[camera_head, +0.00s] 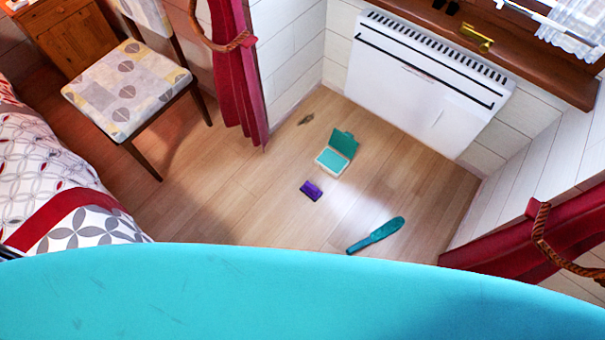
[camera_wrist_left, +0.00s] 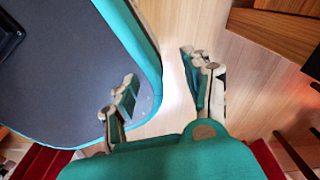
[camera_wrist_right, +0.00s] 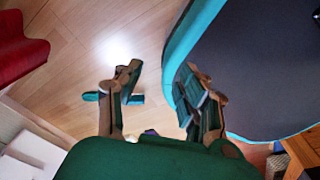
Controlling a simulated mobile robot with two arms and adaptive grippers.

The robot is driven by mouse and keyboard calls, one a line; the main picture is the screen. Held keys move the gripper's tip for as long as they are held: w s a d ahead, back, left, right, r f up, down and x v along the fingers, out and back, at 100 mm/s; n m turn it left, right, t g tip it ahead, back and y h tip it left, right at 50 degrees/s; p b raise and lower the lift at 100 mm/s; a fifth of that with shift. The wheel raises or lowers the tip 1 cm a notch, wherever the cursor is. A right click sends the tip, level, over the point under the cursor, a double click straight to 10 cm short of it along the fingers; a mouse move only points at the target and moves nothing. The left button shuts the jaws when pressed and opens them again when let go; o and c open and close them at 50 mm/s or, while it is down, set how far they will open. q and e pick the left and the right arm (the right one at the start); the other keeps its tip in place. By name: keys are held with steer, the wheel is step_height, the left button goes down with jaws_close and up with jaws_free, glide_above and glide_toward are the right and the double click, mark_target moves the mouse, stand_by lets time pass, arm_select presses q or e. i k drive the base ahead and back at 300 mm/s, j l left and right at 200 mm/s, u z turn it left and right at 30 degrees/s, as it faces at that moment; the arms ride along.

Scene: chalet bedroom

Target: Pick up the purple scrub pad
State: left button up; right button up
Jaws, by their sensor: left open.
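The purple scrub pad (camera_head: 311,190) lies on the wooden floor near the middle of the head view. No gripper shows in that view. My left gripper (camera_wrist_left: 160,72) has its fingers spread in the left wrist view, with nothing between them. My right gripper (camera_wrist_right: 158,78) has its fingers apart and empty in the right wrist view. A small purple patch shows there just above the gripper's palm, mostly hidden; I cannot tell for sure that it is the pad.
An open teal-lidded box (camera_head: 332,160) lies beyond the pad, and a teal brush-like object (camera_head: 377,235) lies to its right. A small brown item (camera_head: 306,119) lies farther back.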

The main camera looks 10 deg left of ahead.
mark_target(308, 189)
steer(key=k+u, duration=0.1)
steer(key=k, duration=0.9)
